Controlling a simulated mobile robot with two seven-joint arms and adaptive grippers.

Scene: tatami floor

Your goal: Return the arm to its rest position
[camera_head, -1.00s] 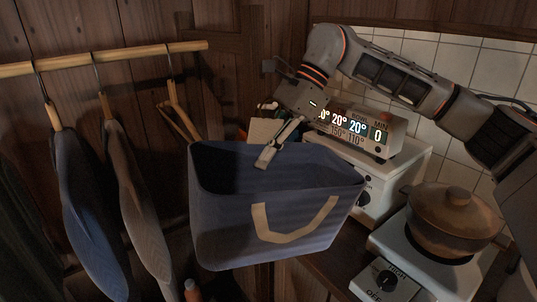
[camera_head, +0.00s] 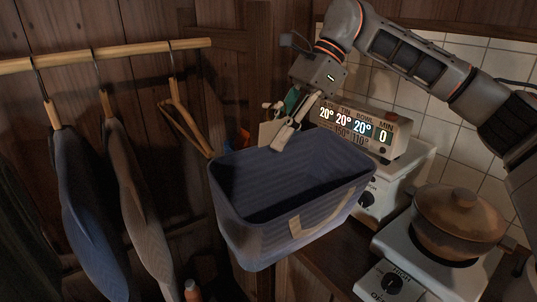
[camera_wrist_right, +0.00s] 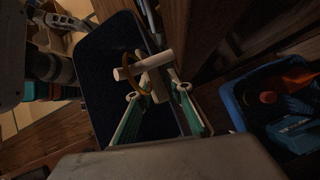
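My right gripper (camera_head: 284,143) is at the far rim of a dark blue basket (camera_head: 296,240) with a tan handle, left of centre in the head view. The basket is tilted, its mouth turned toward me, and its visible inside looks empty. In the wrist view the right gripper (camera_wrist_right: 158,92) has teal-padded fingers a gap apart, with a cream bar and yellowish ring around their tips; the basket's dark inside (camera_wrist_right: 100,70) lies to the left. I cannot tell whether the fingers grip the rim. My left gripper is not in view.
Hangers with clothes (camera_head: 80,210) hang from a wooden rail (camera_head: 100,53) at left. A scale with lit display (camera_head: 350,130) stands behind the basket. A lidded pot (camera_head: 458,220) sits on a white stove (camera_head: 405,260) at right. A blue crate (camera_wrist_right: 235,105) shows in the wrist view.

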